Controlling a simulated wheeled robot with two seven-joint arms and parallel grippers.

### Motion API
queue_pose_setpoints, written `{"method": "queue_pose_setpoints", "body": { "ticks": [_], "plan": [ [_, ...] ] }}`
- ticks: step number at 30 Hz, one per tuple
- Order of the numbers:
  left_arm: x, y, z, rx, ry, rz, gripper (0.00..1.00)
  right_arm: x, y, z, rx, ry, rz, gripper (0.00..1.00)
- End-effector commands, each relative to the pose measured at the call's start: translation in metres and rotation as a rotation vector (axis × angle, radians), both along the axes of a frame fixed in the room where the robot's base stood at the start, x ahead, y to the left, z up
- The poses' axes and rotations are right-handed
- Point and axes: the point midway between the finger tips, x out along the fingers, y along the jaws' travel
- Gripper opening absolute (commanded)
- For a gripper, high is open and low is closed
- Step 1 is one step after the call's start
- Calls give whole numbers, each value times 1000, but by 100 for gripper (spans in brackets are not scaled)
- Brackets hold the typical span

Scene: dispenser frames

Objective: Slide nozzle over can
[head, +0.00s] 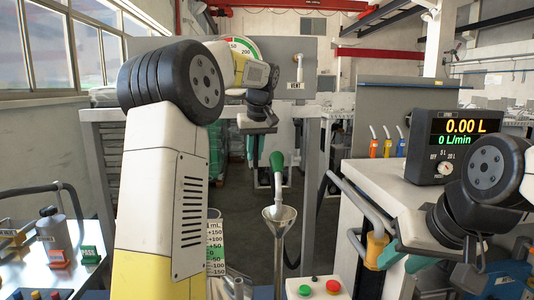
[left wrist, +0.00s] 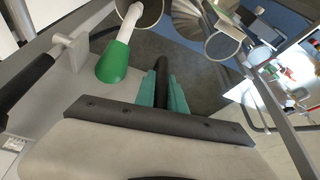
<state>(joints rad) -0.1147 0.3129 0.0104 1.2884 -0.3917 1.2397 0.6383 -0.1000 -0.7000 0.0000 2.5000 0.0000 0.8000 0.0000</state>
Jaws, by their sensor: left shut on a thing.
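The nozzle has a green grip (head: 277,160) and a pale bent tube (head: 279,195), with its tip at the mouth of a metal funnel (head: 279,214). The green grip (left wrist: 114,62) also shows in the left wrist view. The can shows a white mL scale plate (head: 215,247) left of the funnel; my left arm partly hides it. My left gripper (head: 258,128) is above and beyond the nozzle. In the left wrist view its teal fingers (left wrist: 162,92) are shut on a dark bar (left wrist: 161,70). My right gripper (head: 405,260) appears open at the right.
A control box (head: 318,288) with red and green buttons is at the front. A flow display (head: 455,142) reading 0.00 L stands on the right cabinet (head: 380,185). A metal table (head: 45,265) is at left.

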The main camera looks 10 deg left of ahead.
Motion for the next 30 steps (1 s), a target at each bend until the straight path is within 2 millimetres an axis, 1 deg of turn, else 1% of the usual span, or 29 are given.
{"method": "queue_pose_setpoints", "body": {
  "ticks": [1, 5, 8, 15, 21, 27, 30],
  "plan": [
    [-3, 11, 2, 2, -2, 10, 0, 0, 0, 0, 0, 0, 0, 36],
    [-10, 37, 2, 4, -1, 14, 0, 0, 0, 0, 0, 0, 0, 36],
    [-18, 64, 2, 3, -2, 16, 0, 0, 0, 0, 0, 0, 0, 36],
    [-39, 135, 2, 5, -2, 15, 0, 0, 0, 0, 0, 0, 0, 36],
    [-53, 183, 2, 5, -3, 13, 0, 0, 0, 0, 0, 0, 0, 36],
    [-61, 214, 2, 5, -2, 9, 0, 0, 0, 0, 0, 0, 0, 36],
    [-63, 222, 2, 5, -2, 8, 0, 0, 0, 0, 0, 0, 0, 36]
  ]
}}
